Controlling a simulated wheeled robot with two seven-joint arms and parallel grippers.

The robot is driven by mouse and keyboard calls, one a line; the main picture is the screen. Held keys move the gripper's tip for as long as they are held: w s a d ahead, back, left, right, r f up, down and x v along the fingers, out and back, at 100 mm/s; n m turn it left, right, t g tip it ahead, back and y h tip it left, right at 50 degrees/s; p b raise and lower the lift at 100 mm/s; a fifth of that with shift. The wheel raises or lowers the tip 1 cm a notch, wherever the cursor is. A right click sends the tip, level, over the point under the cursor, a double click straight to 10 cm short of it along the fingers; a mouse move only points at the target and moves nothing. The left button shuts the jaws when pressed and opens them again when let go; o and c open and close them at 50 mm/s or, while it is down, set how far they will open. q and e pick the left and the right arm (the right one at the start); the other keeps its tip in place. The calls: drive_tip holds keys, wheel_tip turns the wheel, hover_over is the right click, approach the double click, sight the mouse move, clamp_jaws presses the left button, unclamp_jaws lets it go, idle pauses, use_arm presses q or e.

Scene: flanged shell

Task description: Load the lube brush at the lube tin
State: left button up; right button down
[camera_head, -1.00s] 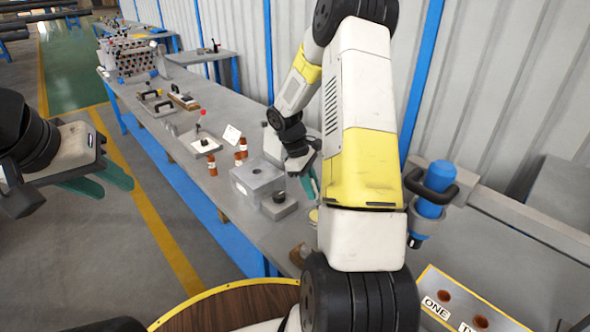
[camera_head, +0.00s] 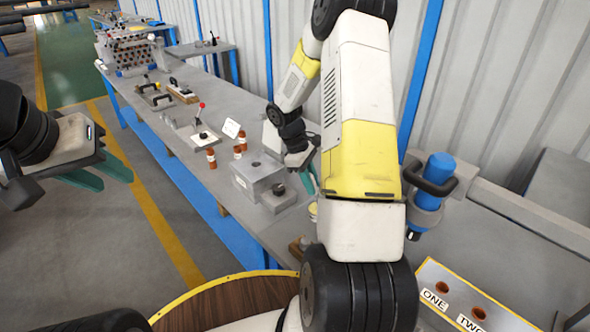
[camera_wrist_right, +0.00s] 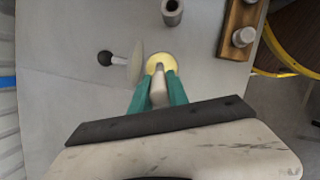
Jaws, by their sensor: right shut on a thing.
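My right gripper (camera_wrist_right: 159,88) has green fingers closed on a pale handle (camera_wrist_right: 158,96), which I take to be the lube brush. The round yellow lube tin (camera_wrist_right: 160,60) lies right at the fingertips in the right wrist view, with the handle's far end over it. Whether bristles touch the lube is hidden. In the head view the tin (camera_head: 313,211) shows partly beside my right arm, just below the green fingers (camera_head: 310,180), and the brush is hidden. My left gripper (camera_head: 115,178) is open and empty at the left, over the floor.
A black ball knob with a pale disc (camera_wrist_right: 120,60) stands left of the tin. A grey tube (camera_wrist_right: 172,10) and a wooden rack (camera_wrist_right: 240,25) lie beyond. A grey block (camera_head: 258,175), brown bottles (camera_head: 211,158) and a blue tool (camera_head: 434,178) are around the bench.

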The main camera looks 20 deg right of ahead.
drive_tip(key=shift+f, duration=0.65)
idle(1.2)
drive_tip(key=shift+r, duration=3.55)
